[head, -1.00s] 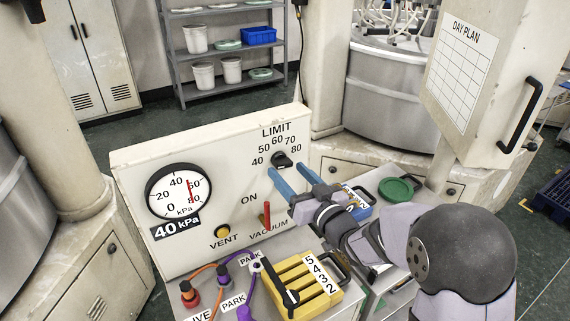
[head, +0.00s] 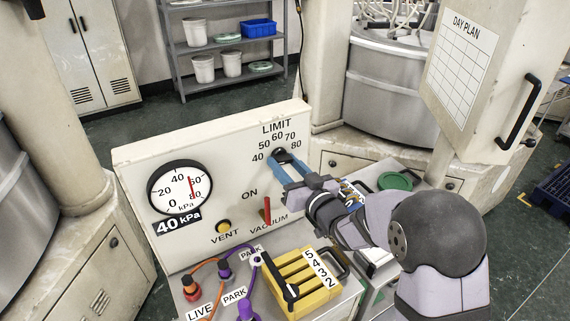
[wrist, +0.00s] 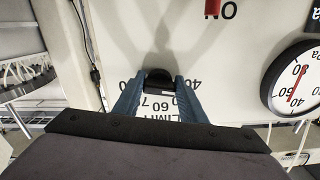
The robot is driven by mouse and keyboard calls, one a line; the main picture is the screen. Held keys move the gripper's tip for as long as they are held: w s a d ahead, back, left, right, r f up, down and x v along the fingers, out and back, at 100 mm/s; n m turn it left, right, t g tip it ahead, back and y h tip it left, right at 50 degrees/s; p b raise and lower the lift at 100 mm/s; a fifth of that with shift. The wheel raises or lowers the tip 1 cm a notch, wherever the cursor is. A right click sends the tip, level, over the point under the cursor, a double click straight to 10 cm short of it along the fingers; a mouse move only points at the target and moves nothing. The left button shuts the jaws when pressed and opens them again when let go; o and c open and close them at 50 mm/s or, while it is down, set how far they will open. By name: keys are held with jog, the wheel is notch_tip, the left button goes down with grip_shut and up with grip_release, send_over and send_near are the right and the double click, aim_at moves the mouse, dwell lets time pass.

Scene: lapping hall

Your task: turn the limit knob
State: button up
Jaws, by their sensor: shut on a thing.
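The black limit knob (head: 281,156) is on the upright cream panel (head: 140,160), under the printed word LIMIT and an arc of numbers from 40 to 80. My gripper (head: 283,163) reaches it from the front right, with its blue fingers on either side of the knob. In the wrist view the knob (wrist: 159,80) sits between the fingertips of my gripper (wrist: 158,88), and the fingers are shut on it. The fingers partly cover the knob and some numbers, so I cannot tell which number its pointer faces.
A gauge (head: 180,188) above a 40 kPa label is at the panel's left. A yellow vent button (head: 223,226) and a red vacuum lever (head: 267,210) are below the knob. Cabled plugs and a yellow slotted block (head: 303,283) stand in front. A green dish (head: 394,181) is at right.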

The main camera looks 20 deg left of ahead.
jog(key=shift+m, duration=0.3)
jog(key=m+b, duration=0.1)
jog(key=m, duration=0.2)
jog(key=shift+a, duration=0.1)
jog(key=shift+s+r+m, duration=0.15)
jog(key=shift+m, duration=1.95)
jog(key=o, duration=1.1)
jog(key=shift+c, duration=0.2)
